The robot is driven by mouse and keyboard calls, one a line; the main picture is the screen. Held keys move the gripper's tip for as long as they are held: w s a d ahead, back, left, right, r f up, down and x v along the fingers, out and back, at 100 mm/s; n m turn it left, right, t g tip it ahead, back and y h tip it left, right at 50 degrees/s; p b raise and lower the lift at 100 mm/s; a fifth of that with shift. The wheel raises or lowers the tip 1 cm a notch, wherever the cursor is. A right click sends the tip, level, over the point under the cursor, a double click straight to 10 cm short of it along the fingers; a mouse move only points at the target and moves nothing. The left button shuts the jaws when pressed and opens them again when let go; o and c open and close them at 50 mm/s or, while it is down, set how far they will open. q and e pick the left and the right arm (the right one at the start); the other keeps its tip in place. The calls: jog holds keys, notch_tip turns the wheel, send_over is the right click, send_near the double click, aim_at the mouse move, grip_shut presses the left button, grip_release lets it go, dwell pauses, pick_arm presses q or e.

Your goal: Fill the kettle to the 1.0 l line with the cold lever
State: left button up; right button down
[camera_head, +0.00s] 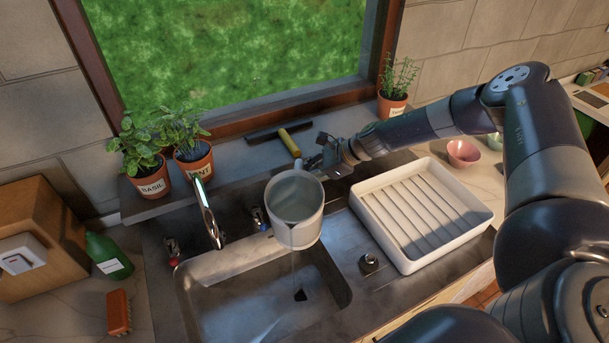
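The kettle (296,222), a pale grey open-topped jug, is held above the right part of the sink basin (240,300). Its mouth faces me, and what looks like water shows inside. A thin clear streak runs down from its front lip into the basin. My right gripper (322,166) appears shut on the kettle at its far right side; the fingers are partly hidden. The tap spout (209,215) is left of the kettle, not above it. The blue-marked cold lever (259,219) is just left of the kettle, and a red-marked lever (172,250) is farther left. My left gripper is not in view.
A white ribbed drying tray (476,226) stands right of the sink, with a drain knob (370,263) before it. Potted basil (149,179) and mint (195,163) and a yellow-handled squeegee (290,142) are on the sill. A green bottle (108,256) and brush (119,312) are left.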

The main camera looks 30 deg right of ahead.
jog(key=shift+w+d+r+n+t+h, duration=0.1)
jog(key=shift+w+r+n+t+h, duration=0.15)
jog(key=shift+r, duration=0.2)
jog(key=shift+w+r+n+t+h, duration=0.1)
jog(key=shift+r+t, duration=0.25)
jog(key=shift+r, duration=0.1)
dwell(1.8)
jog(key=shift+r+n+t+h, duration=0.25)
jog(key=shift+n+t, duration=0.1)
jog(key=shift+t, duration=0.25)
dwell(0.9)
jog(key=shift+s+r+n+t, duration=0.1)
jog(key=shift+r+n+t, duration=0.2)
jog(key=shift+r+t, duration=0.25)
dwell(3.2)
